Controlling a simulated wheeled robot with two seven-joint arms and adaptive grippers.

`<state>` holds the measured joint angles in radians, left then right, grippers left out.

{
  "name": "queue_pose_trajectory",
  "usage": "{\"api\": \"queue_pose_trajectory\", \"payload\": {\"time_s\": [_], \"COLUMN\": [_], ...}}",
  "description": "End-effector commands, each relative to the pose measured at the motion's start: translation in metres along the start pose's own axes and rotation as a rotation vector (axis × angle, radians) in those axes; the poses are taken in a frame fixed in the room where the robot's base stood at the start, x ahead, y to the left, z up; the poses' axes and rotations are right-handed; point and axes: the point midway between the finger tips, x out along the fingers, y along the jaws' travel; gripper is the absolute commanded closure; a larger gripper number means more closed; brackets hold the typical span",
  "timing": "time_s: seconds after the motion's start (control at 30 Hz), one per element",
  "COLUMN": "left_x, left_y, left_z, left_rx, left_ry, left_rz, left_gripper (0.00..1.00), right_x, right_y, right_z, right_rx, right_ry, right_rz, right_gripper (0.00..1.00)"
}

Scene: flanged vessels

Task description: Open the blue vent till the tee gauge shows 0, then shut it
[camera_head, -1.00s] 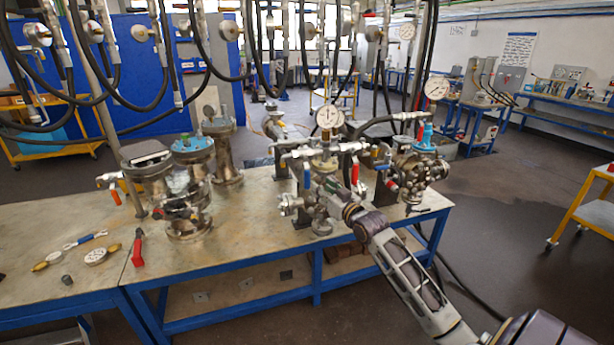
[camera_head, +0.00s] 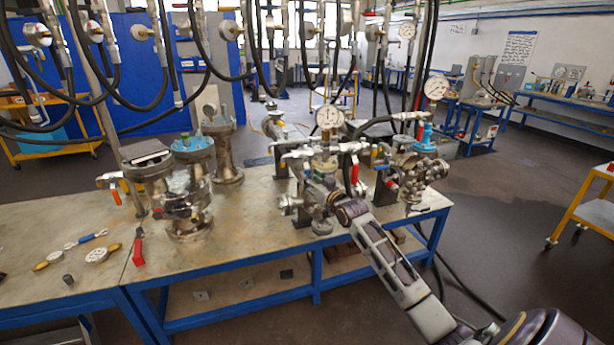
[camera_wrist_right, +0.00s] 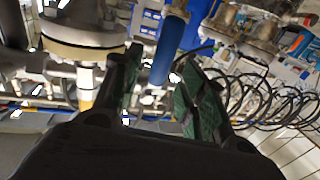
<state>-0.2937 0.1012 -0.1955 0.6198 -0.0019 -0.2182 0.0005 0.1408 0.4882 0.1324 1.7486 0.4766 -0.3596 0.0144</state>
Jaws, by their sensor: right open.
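The blue vent handle (camera_wrist_right: 168,48) hangs between the two fingers of my right gripper (camera_wrist_right: 158,68) in the right wrist view. The fingers are apart, with a gap visible beside the handle. In the head view my right gripper (camera_head: 318,190) is at the front of the pipe tee, and the handle is hidden behind it. The tee gauge (camera_head: 330,117) is a round white dial above the tee; its reading is too small to tell. A red-handled valve (camera_head: 355,172) hangs just right of the tee. My left gripper is not in view.
Flanged vessels (camera_head: 191,190) stand left on the bench (camera_head: 255,240). A blue-topped fitting (camera_head: 424,134) with another gauge (camera_head: 436,88) stands right. Black hoses hang above. Loose tools and a red-handled part (camera_head: 138,248) lie front left. The bench front centre is clear.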

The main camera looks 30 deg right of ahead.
Motion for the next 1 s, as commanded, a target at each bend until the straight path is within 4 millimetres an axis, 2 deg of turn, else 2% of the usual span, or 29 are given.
{"api": "queue_pose_trajectory", "payload": {"time_s": [0.4, 0.9, 0.93, 1.0], "left_x": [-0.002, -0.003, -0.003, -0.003], "left_y": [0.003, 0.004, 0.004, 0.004], "left_z": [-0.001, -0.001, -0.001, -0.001], "left_rx": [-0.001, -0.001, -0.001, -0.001], "left_ry": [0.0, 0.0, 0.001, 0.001], "left_rz": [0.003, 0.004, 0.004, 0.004], "left_gripper": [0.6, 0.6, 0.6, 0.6], "right_x": [0.029, 0.035, 0.035, 0.035], "right_y": [0.0, 0.0, 0.0, 0.0], "right_z": [-0.001, 0.0, 0.0, 0.0], "right_rx": [0.0, 0.0, 0.0, 0.0], "right_ry": [0.002, 0.0, 0.0, 0.0], "right_rz": [0.0, 0.0, 0.0, 0.0], "right_gripper": [0.58, 0.58, 0.59, 0.68]}}
